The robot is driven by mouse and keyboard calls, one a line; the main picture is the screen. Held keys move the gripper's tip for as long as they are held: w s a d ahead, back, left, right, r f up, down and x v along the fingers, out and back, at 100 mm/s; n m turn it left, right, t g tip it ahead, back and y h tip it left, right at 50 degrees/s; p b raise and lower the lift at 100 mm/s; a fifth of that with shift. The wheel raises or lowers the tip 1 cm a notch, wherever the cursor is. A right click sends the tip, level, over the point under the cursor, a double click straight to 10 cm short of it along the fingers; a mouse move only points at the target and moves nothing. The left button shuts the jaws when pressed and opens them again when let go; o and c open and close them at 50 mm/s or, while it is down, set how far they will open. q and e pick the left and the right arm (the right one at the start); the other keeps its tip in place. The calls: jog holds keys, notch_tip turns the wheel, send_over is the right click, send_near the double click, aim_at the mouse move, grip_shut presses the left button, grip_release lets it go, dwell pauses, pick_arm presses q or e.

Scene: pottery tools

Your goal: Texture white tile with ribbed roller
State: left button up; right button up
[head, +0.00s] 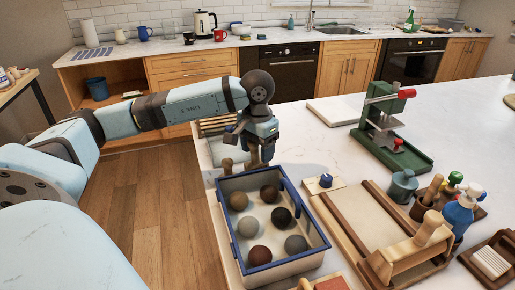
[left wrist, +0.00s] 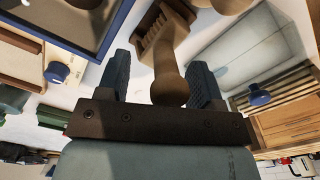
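My left gripper (head: 262,160) points down just behind the blue-rimmed crate in the head view. In the left wrist view its two dark fingers (left wrist: 162,80) stand apart, with the rounded end of a wooden handle (left wrist: 168,85) between them. The handle leads to a brown ridged part, which looks like the ribbed roller (left wrist: 160,38). I cannot tell whether a finger touches the handle. A pale slab (left wrist: 245,55) with a seam lies beside it within a wooden frame. I cannot tell whether it is the white tile. My right gripper is out of view.
The blue-rimmed crate (head: 227,232) holds several clay balls. A wooden tray (head: 350,232) lies to its right. A green press (head: 395,150), bottles (head: 460,208) and a box of white pieces (head: 493,262) stand farther right. The counter between the gripper and press is mostly clear.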

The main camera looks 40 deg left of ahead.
pick_arm(q)
jog(key=shift+r, duration=0.1)
notch_tip(320, 180, up, 14)
jog(key=p, duration=0.1)
dwell(0.4)
jog(key=shift+f, duration=0.2)
